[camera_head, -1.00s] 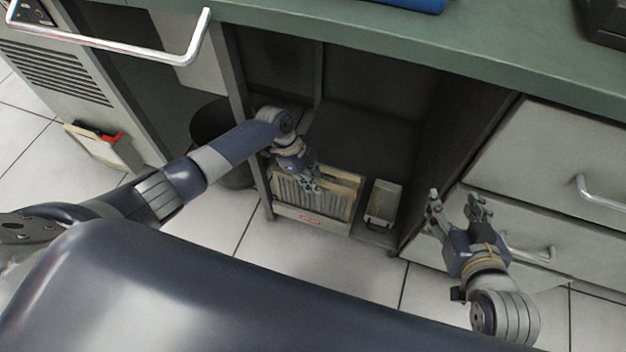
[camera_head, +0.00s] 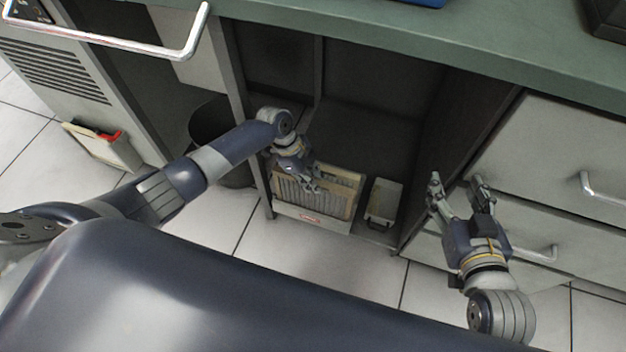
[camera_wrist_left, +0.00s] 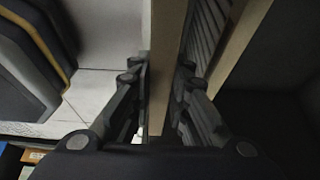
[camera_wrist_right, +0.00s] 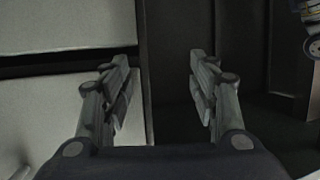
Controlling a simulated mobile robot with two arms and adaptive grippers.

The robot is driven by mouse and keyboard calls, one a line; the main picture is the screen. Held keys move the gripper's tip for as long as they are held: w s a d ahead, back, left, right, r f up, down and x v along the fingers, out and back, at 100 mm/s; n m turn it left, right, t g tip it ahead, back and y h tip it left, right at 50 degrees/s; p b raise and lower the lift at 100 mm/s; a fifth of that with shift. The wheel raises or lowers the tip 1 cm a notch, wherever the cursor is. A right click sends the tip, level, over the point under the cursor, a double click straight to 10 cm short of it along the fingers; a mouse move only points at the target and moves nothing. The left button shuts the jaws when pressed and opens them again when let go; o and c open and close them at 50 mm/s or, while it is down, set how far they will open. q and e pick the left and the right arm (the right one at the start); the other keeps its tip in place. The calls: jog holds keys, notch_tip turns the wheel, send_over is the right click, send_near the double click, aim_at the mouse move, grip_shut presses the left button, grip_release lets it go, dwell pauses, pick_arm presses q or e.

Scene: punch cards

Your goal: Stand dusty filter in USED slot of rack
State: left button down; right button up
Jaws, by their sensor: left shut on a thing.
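A pleated grey filter in a tan frame (camera_head: 298,193) stands upright at the front of a pale rack (camera_head: 290,213) inside the open cabinet bay. The rack has a small red label on its front, too small to read. My left gripper (camera_head: 312,187) is at the filter's top edge. In the left wrist view, its fingers (camera_wrist_left: 160,85) are shut on the tan frame of the filter (camera_wrist_left: 163,60). The filter's bottom is hidden, so I cannot tell how deep it sits. My right gripper (camera_head: 456,190) is open and empty in front of the drawers; it also shows in the right wrist view (camera_wrist_right: 160,80).
Another tan frame (camera_head: 352,182) stands behind the filter in the rack. A small pale bin (camera_head: 383,202) is to the rack's right. A dark bin (camera_head: 208,122) is left of the bay. The green countertop (camera_head: 350,32) overhangs above. Floor in front is clear.

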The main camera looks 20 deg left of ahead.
jog(key=shift+w+a+r+t, duration=0.15)
jog(key=shift+r+t, duration=0.15)
jog(key=shift+r, duration=0.1)
jog(key=shift+w+a+r+t+y+b, duration=0.2)
jog(key=shift+r+t, duration=0.1)
jog(key=shift+r, duration=0.15)
jog(key=shift+w+a+r+t+y+b, duration=0.15)
jog(key=shift+r+t, duration=0.15)
jog(key=shift+r, duration=0.15)
jog(key=shift+r+t, duration=0.15)
jog(key=shift+t, duration=0.15)
jog(key=shift+t+y, duration=0.35)
jog(key=shift+t, duration=0.25)
jog(key=r, duration=0.3)
jog(key=w+r, duration=0.1)
jog(key=shift+a+r, duration=0.25)
jog(key=shift+a, duration=0.1)
jog(key=shift+r+t+b, duration=0.1)
jog(key=shift+t+b, duration=0.2)
jog(key=shift+b, duration=0.1)
